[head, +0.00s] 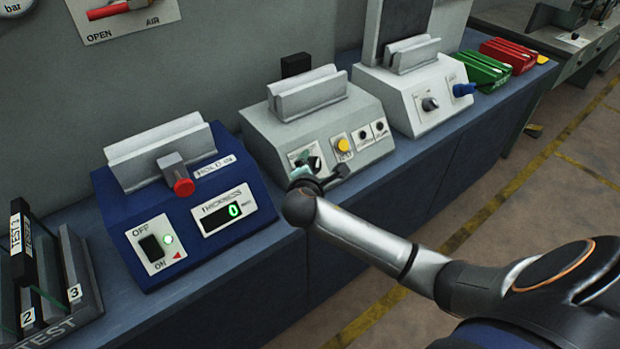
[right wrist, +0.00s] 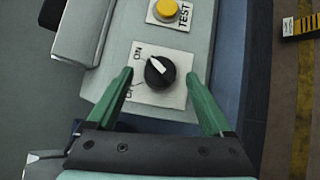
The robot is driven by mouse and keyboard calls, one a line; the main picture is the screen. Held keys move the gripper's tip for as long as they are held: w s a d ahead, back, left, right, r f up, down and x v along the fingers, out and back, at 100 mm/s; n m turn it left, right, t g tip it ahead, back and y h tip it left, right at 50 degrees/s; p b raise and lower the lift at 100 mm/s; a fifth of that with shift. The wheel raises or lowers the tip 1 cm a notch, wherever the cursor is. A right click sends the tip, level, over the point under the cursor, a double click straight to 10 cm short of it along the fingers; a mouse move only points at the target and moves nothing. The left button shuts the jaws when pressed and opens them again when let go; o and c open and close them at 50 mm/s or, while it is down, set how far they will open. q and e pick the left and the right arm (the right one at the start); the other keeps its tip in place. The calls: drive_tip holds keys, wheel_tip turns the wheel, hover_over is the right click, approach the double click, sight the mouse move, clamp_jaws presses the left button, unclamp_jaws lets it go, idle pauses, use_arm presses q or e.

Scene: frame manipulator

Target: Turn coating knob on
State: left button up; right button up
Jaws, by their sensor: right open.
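A round black knob (right wrist: 158,75) with a white mark sits on a pale plate labelled ON and OFF in the right wrist view. The mark slants across its upper part; I cannot tell surely which label it points to. No coating label is readable. In the head view the knob (head: 314,163) is on the front of the middle grey machine (head: 270,137), partly hidden by my gripper. My right gripper (right wrist: 158,77) is open, its green fingers on either side of the knob, without clear contact. It also shows in the head view (head: 319,176). My left gripper is out of view.
A yellow TEST button (head: 342,144) is close beside the knob. A blue thickness machine (head: 130,205) stands to the left. A pale machine (head: 405,95) with a knob and blue handle stands to the right. The blue bench (head: 245,262) runs along the front.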

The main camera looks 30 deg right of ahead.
drive_tip(key=v, duration=1.1)
drive_tip(key=s+a+f+m+g+y, duration=0.1)
drive_tip(key=s+a+f+m+y, duration=0.25)
drive_tip(key=f, duration=0.55)
drive_tip(key=s+a+f+m+y, duration=0.2)
drive_tip(key=s+a+f+y, duration=0.2)
drive_tip(key=f, duration=0.5)
drive_tip(key=s+a+f+m+y, duration=0.1)
drive_tip(key=s+f+m+y, duration=0.1)
drive_tip(key=s+f+m, duration=0.3)
drive_tip(key=s+m, duration=0.3)
drive_tip(key=s, duration=0.2)
drive_tip(key=shift+a+f+m+y, duration=0.35)
drive_tip(key=shift+a, duration=0.05)
